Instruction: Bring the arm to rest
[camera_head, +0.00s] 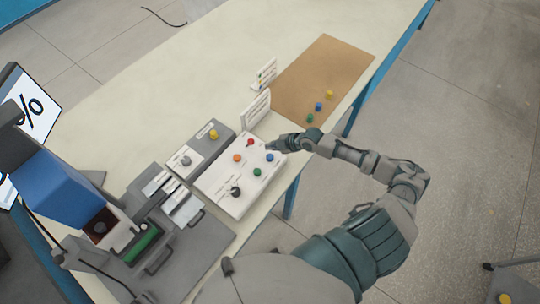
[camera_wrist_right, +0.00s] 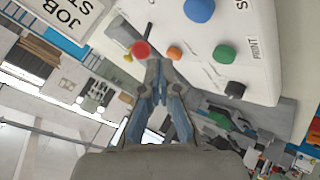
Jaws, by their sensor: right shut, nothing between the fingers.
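My right arm reaches in from the lower right in the head view. Its right gripper (camera_head: 271,146) is at the right edge of a white control box (camera_head: 222,188), close to a blue button (camera_head: 269,157) and a red knob (camera_head: 250,142). In the wrist view the gripper (camera_wrist_right: 158,72) has its fingers together with nothing between them. The red knob (camera_wrist_right: 141,50) and an orange button (camera_wrist_right: 174,53) show just beyond the fingertips. Whether the fingers touch the box cannot be told. My left gripper is not in view.
The box also carries a green button (camera_head: 257,172) and a black knob (camera_head: 236,191). A brown mat (camera_head: 320,65) with several small coloured pieces lies on the pale table (camera_head: 185,75). Grey machinery and a blue device (camera_head: 58,187) stand at left. Floor is open at right.

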